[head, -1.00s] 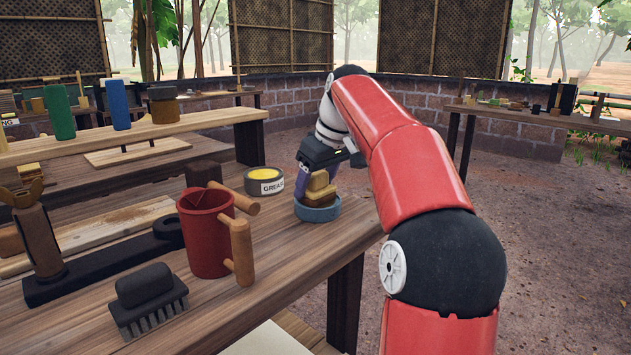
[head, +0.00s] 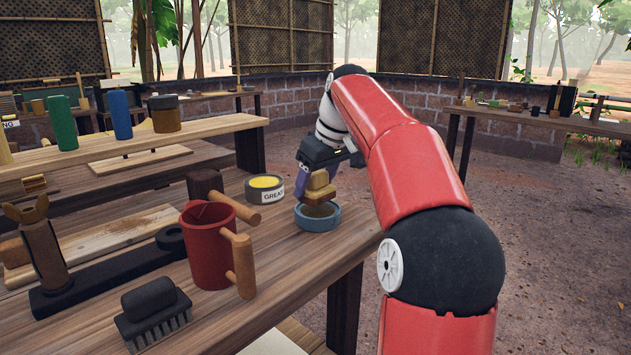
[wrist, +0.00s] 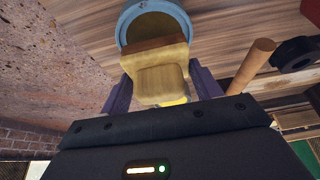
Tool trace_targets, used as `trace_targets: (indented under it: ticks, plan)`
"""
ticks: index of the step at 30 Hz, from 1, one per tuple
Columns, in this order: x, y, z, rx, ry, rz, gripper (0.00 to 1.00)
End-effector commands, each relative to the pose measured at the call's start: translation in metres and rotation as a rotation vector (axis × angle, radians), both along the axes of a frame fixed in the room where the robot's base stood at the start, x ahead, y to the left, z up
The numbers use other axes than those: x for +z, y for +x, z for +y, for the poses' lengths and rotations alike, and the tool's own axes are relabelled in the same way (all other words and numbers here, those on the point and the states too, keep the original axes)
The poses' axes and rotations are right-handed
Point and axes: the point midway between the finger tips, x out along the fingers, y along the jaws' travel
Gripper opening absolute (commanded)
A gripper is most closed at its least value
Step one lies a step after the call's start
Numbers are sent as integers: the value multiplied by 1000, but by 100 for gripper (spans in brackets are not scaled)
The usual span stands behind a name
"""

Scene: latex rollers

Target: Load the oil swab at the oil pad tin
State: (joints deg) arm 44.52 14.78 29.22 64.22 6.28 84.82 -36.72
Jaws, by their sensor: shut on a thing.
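The oil swab is a tan, block-like piece with a wider pad end (head: 318,194). My gripper (head: 311,182) is shut on it, with purple fingers on both sides. The oil pad tin is a round blue tin (head: 318,222) with a brownish inside, near the table's right edge. The swab is just above the tin, and a gap seems to show between them. In the wrist view the swab (wrist: 160,72) covers the near part of the tin (wrist: 122,28). Whether the swab's far face is wet is hidden.
A grease tin (head: 265,190) stands left of the blue tin. A raised shelf (head: 110,145) holds several coloured cylinders.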

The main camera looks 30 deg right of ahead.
Motion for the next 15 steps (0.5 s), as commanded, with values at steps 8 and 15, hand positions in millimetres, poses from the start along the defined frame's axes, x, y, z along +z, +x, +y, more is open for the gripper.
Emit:
trace_targets:
  ticks: [8,15]
  plan:
    - [23,1,0,1,-1,-2,45]
    - [41,1,0,1,-1,-3,45]
